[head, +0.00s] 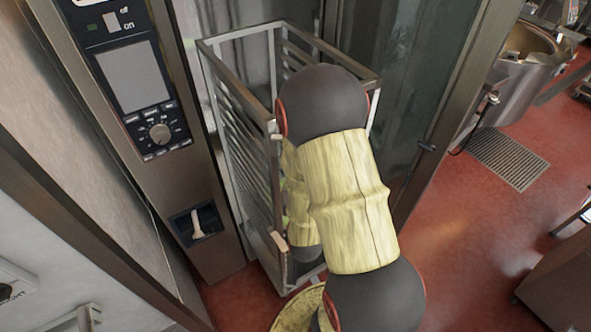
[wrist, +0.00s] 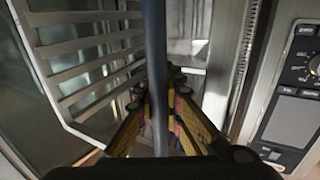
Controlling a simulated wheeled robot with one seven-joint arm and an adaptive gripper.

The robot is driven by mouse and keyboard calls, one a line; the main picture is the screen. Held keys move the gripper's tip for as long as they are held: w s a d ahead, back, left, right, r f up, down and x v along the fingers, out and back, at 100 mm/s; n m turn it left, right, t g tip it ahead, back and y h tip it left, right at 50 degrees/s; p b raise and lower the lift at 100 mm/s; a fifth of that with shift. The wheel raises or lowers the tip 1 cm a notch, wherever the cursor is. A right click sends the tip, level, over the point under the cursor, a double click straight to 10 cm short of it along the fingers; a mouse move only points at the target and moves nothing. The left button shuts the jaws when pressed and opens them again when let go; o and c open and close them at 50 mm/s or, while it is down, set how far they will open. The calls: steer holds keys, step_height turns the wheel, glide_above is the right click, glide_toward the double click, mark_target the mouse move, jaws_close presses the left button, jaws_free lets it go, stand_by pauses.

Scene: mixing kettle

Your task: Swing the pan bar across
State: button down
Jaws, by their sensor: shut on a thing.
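The rolling pan rack (head: 228,115) is a tall metal frame with several slanted side rails, standing in the cabinet opening in the head view. Its rails also show at the left of the wrist view (wrist: 85,48). The pan bar shows as a thin upright bar (head: 277,185) at the rack's near side in the head view, partly behind my arm. In the wrist view the pan bar (wrist: 154,45) runs dark and upright through the middle. My gripper (wrist: 160,100) is around it, its yellow fingers shut on it. My arm hides the gripper in the head view.
A control panel (head: 140,85) with a knob stands left of the rack. A glass door (head: 420,85) is at its right. A large metal kettle (head: 525,80) and a floor grate (head: 508,157) lie further right. Red floor is open at right.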

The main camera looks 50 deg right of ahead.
steer(key=shift+w+a+r+n+t+y+b, duration=0.15)
steer(key=shift+w+n+t+y+b, duration=0.5)
steer(key=shift+n+y+b, duration=0.8)
steer(key=shift+w+a+f+n+t+y+b, duration=0.1)
steer(key=shift+w+a+n+t+y+b, duration=0.45)
steer(key=shift+y, duration=1.6)
steer(key=shift+w+d+r+n+t+y+b, duration=0.1)
steer(key=shift+w+n+t+y+b, duration=0.75)
steer(key=shift+n+y, duration=0.9)
steer(key=shift+a, duration=0.1)
steer(key=c, duration=2.1)
jaws_free()
steer(key=shift+o, duration=0.2)
steer(key=s, duration=0.8)
